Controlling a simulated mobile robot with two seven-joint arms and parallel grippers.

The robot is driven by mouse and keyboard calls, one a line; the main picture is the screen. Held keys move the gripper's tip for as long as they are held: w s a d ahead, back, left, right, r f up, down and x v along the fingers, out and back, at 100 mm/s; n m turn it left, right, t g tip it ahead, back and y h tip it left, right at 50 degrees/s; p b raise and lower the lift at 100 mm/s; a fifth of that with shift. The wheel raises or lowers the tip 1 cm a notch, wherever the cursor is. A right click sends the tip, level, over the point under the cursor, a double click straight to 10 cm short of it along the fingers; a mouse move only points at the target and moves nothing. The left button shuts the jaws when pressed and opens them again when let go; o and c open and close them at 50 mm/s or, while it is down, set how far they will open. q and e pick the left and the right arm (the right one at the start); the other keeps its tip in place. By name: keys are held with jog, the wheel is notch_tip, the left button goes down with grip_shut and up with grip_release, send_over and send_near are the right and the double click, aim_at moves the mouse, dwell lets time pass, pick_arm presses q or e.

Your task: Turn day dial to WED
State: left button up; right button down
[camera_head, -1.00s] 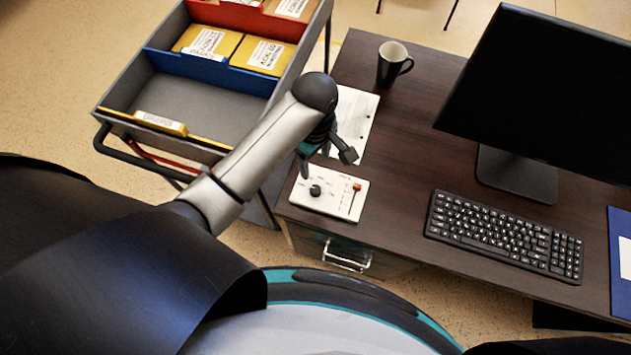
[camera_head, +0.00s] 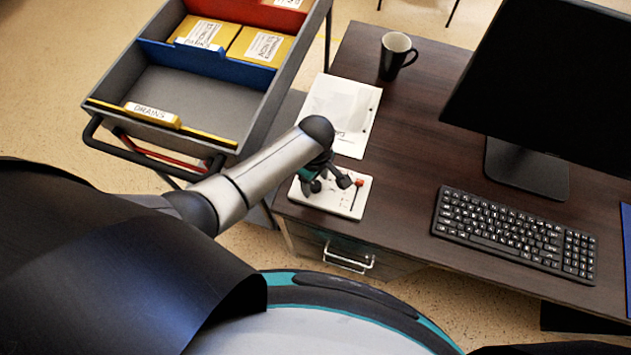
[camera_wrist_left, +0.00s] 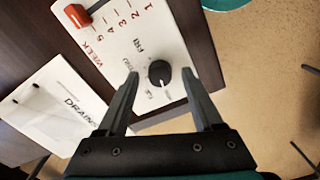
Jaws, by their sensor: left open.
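The white control panel (camera_head: 337,206) lies at the near left corner of the dark desk. In the left wrist view, its round black day dial (camera_wrist_left: 159,73) has printed day labels around it, including FRI; the others are small and partly covered. I cannot tell which day the dial points to. My left gripper (camera_head: 328,184) is over the panel in the head view and largely hides the dial there. In the left wrist view, the open fingers of my left gripper (camera_wrist_left: 160,77) appear on either side of the dial. Contact cannot be told. My right gripper is not in view.
The panel's red slider (camera_wrist_left: 77,15) stands beside a WEEK scale. A paper sheet (camera_head: 345,105) lies behind the panel, and a black mug (camera_head: 393,58) stands farther back. A keyboard (camera_head: 510,235) and monitor (camera_head: 560,80) are to the right. A grey cart (camera_head: 190,95) with folders stands left.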

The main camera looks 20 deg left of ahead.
pick_arm(q)
jog(key=shift+f, duration=0.15)
grip_shut()
dwell(0.5)
